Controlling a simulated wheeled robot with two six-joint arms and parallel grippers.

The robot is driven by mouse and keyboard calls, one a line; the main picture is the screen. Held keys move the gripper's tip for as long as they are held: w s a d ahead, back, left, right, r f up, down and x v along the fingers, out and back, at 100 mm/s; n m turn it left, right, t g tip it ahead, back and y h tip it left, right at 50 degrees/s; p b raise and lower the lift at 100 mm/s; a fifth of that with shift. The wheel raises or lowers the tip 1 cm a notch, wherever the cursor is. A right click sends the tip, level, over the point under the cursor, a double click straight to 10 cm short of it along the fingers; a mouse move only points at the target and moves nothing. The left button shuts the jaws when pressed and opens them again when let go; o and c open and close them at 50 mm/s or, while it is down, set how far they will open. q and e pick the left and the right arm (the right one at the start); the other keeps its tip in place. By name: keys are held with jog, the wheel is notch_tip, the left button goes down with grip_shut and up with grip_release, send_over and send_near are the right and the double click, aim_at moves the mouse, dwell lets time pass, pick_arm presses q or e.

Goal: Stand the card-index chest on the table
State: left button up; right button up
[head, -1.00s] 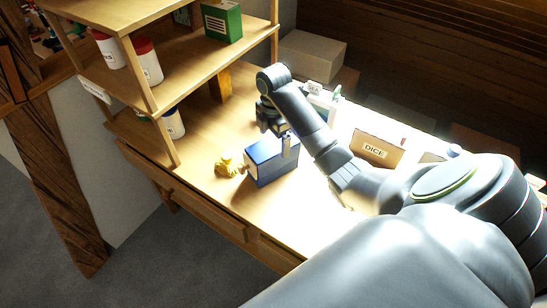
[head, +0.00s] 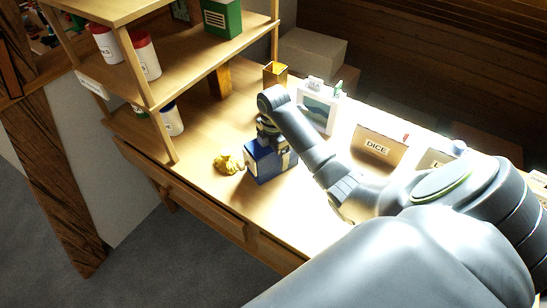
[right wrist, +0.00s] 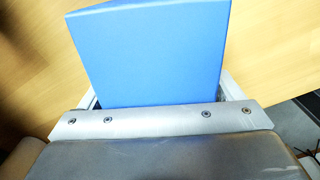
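A blue box with a pale front, which I take to be the card-index chest (head: 264,173), rests on the wooden table beside a yellow lumpy object. My right gripper (head: 272,146) is directly above it, pointing down. In the right wrist view, the blue face of the chest (right wrist: 150,50) fills the space between my right gripper's fingers (right wrist: 160,98), one on each side. A thin dark gap shows by the left finger, and I see no firm grip. The gripper hides part of the chest's top. My left gripper is not in view.
The yellow lump (head: 229,161) sits just left of the chest. A wooden shelf unit (head: 200,68) with jars and a green box (head: 222,18) rises behind to the left. The table's front is clear.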

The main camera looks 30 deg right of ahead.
jog(key=c, duration=1)
jog(key=shift+r, duration=0.1)
